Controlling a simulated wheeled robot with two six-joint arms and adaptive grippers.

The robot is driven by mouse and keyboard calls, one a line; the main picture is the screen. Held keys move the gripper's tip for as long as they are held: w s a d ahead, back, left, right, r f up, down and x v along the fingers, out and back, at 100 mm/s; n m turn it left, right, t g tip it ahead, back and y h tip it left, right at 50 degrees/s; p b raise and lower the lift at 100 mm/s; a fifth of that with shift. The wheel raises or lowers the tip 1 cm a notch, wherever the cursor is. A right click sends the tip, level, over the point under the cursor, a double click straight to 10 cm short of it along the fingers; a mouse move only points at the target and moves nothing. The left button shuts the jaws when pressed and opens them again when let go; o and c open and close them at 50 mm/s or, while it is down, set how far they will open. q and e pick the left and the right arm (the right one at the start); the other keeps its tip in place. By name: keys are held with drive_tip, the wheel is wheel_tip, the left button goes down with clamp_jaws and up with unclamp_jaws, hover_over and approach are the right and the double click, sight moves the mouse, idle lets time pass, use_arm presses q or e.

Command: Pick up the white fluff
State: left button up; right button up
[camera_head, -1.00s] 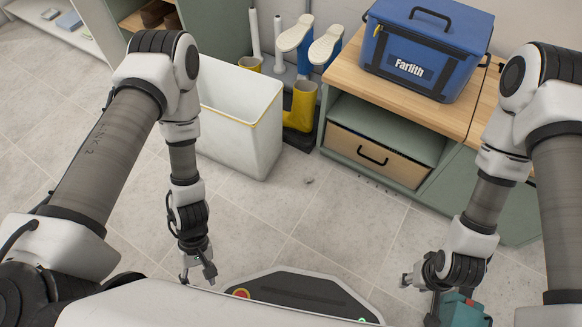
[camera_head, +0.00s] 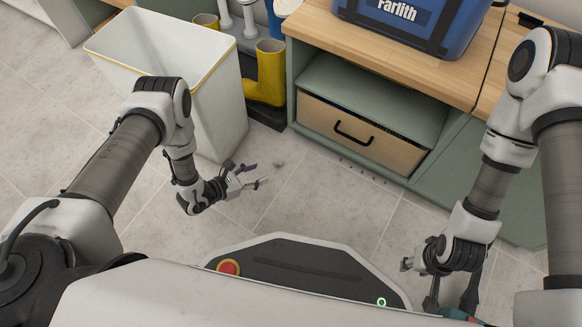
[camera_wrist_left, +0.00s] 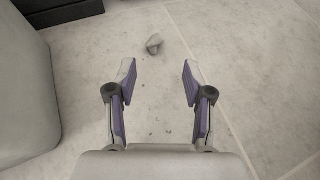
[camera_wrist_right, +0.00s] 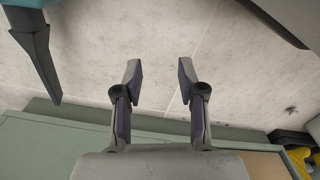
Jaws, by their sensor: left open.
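The fluff, a small pale greyish clump (camera_wrist_left: 154,44), lies on the floor tiles just beyond my left fingertips in the left wrist view. In the head view it is a tiny spot (camera_head: 278,163) near the cabinet. My left gripper (camera_head: 260,178) is low over the floor, open and empty, with its fingers spread toward the clump (camera_wrist_left: 157,72). A small gap separates fingertips and clump. My right gripper (camera_wrist_right: 158,70) is open and empty at the right, away from the clump.
A white bin (camera_head: 222,110) stands left of the clump, with yellow boots (camera_head: 268,75) behind. A green cabinet with a wooden drawer (camera_head: 360,134) is at the right, bearing a blue box (camera_head: 410,20). A teal item (camera_wrist_right: 30,25) is near my right gripper. Small dark specks dot the floor.

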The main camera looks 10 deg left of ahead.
sight(276, 164)
use_arm(q)
drive_tip(key=b+x, duration=0.3)
drive_tip(key=x, duration=0.1)
drive_tip(key=b+x, duration=0.3)
drive_tip(key=x, duration=0.1)
drive_tip(key=shift+w+a+f, duration=0.2)
drive_tip(key=shift+w+f, duration=0.05)
drive_tip(key=shift+f, duration=0.05)
use_arm(e)
drive_tip(key=shift+t, duration=0.3)
drive_tip(key=f, duration=0.2)
drive_tip(key=w+f, duration=0.1)
drive_tip(key=f, duration=0.1)
drive_tip(key=w+f, duration=0.1)
drive_tip(key=f, duration=0.2)
drive_tip(key=shift+w+d, duration=0.15)
use_arm(q)
drive_tip(key=shift+w+r, duration=0.1)
drive_tip(key=shift+r, duration=0.15)
use_arm(e)
drive_tip(key=shift+w+r, duration=0.1)
drive_tip(key=shift+r, duration=0.05)
use_arm(q)
drive_tip(key=c, duration=0.8)
drive_tip(key=shift+o, duration=0.2)
